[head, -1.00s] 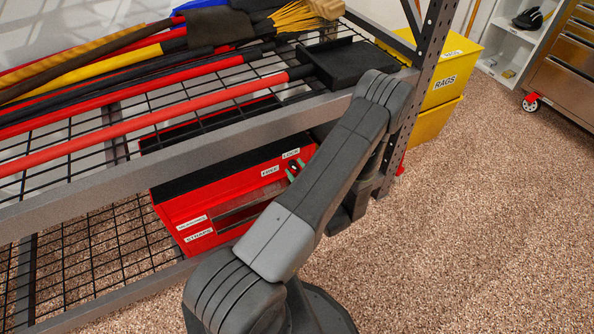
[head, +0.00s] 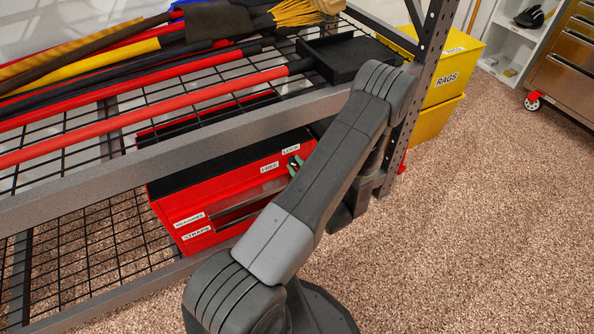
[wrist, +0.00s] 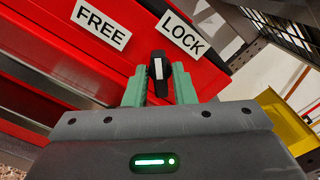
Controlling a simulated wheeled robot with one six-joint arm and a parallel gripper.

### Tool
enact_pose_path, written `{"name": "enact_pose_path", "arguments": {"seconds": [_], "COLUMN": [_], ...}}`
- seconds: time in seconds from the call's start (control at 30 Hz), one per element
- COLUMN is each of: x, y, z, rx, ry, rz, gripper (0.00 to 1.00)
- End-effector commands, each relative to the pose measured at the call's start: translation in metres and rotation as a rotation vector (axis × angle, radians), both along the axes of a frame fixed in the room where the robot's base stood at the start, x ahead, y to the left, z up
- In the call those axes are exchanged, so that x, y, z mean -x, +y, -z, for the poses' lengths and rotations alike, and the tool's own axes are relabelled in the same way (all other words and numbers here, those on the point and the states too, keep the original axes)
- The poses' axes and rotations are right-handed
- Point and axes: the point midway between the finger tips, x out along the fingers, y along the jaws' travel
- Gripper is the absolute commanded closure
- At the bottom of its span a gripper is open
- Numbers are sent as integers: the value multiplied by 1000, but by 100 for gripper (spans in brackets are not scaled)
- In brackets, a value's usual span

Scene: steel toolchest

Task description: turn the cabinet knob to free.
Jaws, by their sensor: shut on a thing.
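The red cabinet (head: 240,182) sits on the lower shelf, with FREE (head: 269,167) and LOCK (head: 290,149) labels on its front. In the wrist view, the black knob (wrist: 158,72) with a white mark stands between the green fingertips of my gripper (wrist: 159,86), which is shut on it. The white mark points nearly straight up in that view, between the FREE label (wrist: 102,24) and the LOCK label (wrist: 184,36). In the head view, the green fingers show at the cabinet front; my arm hides part of the front and the knob is hard to make out.
A grey shelf beam (head: 200,140) runs just above the cabinet. A perforated post (head: 428,70) and yellow bins (head: 440,110) stand to the right. The speckled floor at right is clear.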

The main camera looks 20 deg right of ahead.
Motion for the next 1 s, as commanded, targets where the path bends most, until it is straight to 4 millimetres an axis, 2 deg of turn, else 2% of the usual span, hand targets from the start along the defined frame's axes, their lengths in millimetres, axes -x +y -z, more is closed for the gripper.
{"name": "enact_pose_path", "arguments": {"seconds": [0.07,0.6,1.0], "x": [0,0,0], "y": [0,0,1], "z": [7,8,4], "rx": [66,561,790], "ry": [-7,-44,-60], "rz": [-1,0,-2], "gripper": [99,99,99]}}
